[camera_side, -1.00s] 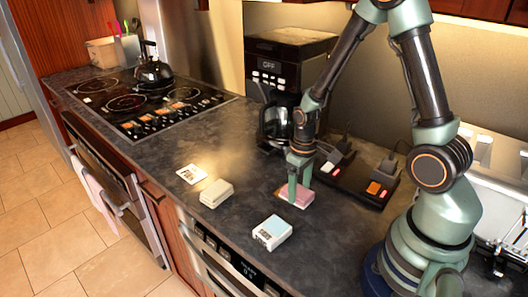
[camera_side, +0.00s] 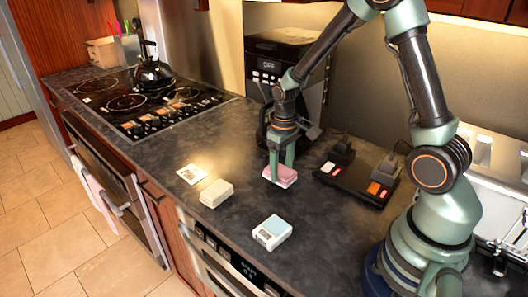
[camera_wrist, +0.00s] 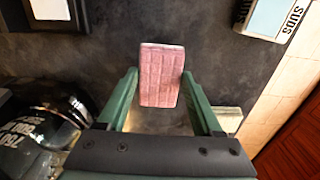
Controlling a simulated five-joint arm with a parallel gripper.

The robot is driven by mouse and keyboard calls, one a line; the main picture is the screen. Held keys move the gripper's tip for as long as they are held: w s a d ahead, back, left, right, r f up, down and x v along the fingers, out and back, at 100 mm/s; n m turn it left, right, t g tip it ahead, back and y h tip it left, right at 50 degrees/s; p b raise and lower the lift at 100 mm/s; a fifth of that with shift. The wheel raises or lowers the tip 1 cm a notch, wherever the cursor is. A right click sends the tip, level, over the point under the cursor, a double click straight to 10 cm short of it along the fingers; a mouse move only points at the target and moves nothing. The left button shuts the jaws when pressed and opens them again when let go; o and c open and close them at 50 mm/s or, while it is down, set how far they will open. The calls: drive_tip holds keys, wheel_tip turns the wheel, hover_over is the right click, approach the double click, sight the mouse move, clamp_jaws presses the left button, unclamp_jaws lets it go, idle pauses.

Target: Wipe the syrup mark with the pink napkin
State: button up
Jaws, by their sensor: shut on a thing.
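The pink napkin (camera_side: 280,177) is a thick folded pad between the fingers of my gripper (camera_side: 278,172). My gripper is shut on it, with a finger on either side. In the wrist view the napkin (camera_wrist: 161,62) shows a quilted face, and its near end reaches between the fingertips of my gripper (camera_wrist: 159,76). The napkin is over the dark countertop (camera_side: 245,205), in front of the coffee maker. I cannot tell whether it touches the counter. I cannot make out a syrup mark in either view.
A cream block (camera_side: 216,193), a printed white card (camera_side: 191,174) and a white and blue SUDS box (camera_side: 272,232) lie left and in front. A power strip with plugs (camera_side: 352,181) is at right. The coffee maker (camera_side: 268,75) stands behind; the cooktop (camera_side: 145,103) is far left.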

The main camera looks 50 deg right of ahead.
drive_tip(key=shift+r, duration=2.15)
